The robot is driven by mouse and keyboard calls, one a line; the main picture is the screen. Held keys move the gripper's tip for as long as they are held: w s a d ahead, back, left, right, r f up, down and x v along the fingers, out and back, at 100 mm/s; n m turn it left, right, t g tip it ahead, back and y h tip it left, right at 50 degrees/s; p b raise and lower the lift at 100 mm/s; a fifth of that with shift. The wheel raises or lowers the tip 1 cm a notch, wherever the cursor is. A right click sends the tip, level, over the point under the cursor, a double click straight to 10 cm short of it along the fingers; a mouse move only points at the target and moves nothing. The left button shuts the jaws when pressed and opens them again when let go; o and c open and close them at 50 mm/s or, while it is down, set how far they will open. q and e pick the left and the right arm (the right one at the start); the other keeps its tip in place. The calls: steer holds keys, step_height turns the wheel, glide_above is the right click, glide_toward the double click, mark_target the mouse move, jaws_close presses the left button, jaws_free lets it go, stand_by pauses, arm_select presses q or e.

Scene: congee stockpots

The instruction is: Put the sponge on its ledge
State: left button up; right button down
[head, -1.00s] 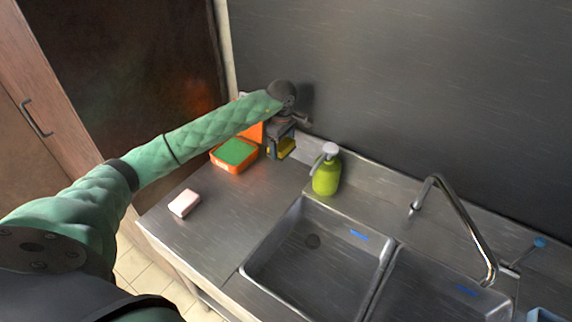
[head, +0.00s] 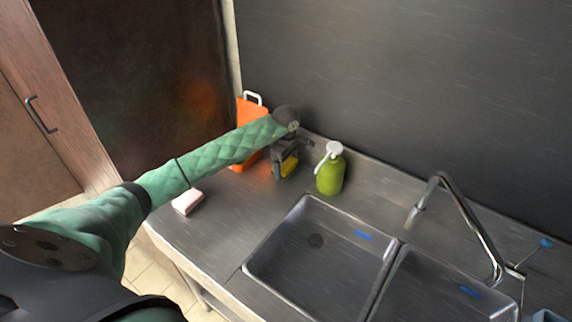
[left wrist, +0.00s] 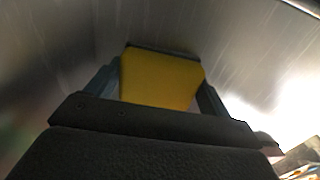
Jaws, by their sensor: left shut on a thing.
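My left gripper (head: 286,168) is shut on a yellow sponge (head: 289,168), just left of the green soap bottle, low over the back of the steel counter. In the left wrist view the sponge (left wrist: 160,78) fills the gap between the two fingers (left wrist: 160,90), with blurred grey metal beyond it. I cannot tell whether the sponge touches the surface below. A raised steel strip (head: 385,178) runs along the back wall; whether it is the sponge's ledge is not clear. My right gripper is not in view.
The green soap bottle (head: 331,174) with a white pump stands close right of the gripper. An orange container (head: 252,112) with a white handle stands behind my arm, partly hidden. A pinkish block (head: 187,202) lies at the left. A double sink (head: 318,240) and tap (head: 465,215) are right.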

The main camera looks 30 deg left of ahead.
arm_select(q)
steer(key=shift+s, duration=0.1)
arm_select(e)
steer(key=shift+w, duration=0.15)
arm_select(q)
steer(key=o, duration=0.9)
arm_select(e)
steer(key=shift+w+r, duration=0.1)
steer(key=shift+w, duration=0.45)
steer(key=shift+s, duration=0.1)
